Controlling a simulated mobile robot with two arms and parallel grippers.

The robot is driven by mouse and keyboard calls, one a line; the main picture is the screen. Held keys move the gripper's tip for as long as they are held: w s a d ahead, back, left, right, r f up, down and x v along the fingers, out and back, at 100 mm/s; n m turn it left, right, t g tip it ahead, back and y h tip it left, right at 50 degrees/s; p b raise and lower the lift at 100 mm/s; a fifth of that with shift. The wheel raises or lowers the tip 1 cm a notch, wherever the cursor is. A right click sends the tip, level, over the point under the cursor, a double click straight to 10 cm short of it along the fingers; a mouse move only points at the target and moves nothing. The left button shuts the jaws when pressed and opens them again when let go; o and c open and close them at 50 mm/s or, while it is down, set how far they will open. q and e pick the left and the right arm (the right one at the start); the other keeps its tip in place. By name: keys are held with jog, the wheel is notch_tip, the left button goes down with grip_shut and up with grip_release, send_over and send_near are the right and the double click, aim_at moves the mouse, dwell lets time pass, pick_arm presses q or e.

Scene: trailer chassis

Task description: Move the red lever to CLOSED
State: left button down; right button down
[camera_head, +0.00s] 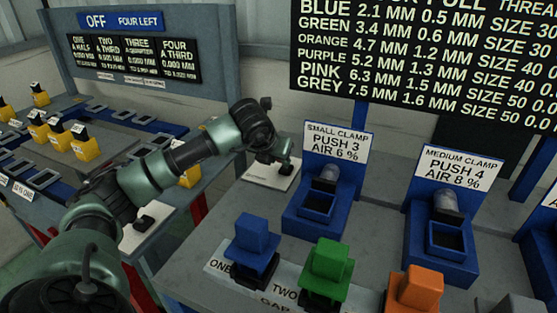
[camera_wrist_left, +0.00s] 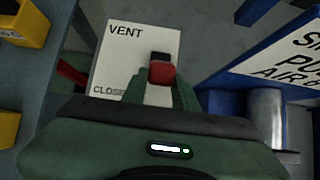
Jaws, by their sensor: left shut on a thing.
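The red lever (camera_wrist_left: 161,72) shows in the left wrist view, in front of a white plate (camera_wrist_left: 112,55). The plate reads VENT at its upper left and CLOSE, partly covered, at its lower left. The lever's red end appears between the two words, a little nearer CLOSE; a black part shows just behind it. My left gripper (camera_wrist_left: 160,88) is shut on the lever, one green finger on each side. In the head view my left gripper (camera_head: 283,165) is over the white plate (camera_head: 258,178) at the table's left edge; the lever is hidden there. My right gripper is out of view.
Blue small clamp (camera_head: 312,208) and medium clamp (camera_head: 446,240) stations stand right of my left gripper. Blue (camera_head: 254,238), green (camera_head: 325,265) and orange (camera_head: 414,292) blocks stand in front. A second table with yellow blocks (camera_head: 85,148) lies left.

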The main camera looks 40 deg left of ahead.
pick_arm(q)
jog(key=shift+s+d+f, duration=0.15)
jog(key=shift+s+f, duration=0.05)
jog(key=shift+f, duration=0.35)
jog(key=c, duration=1.1)
grip_release()
jog(key=shift+r, duration=0.15)
jog(key=shift+r, duration=0.1)
jog(key=shift+r, duration=0.1)
jog(key=shift+s+r, duration=0.1)
jog(key=shift+r, duration=0.2)
jog(key=p+v, duration=0.1)
jog(key=v, duration=0.6)
jog(key=shift+f+p, duration=0.1)
jog(key=shift+p, duration=0.3)
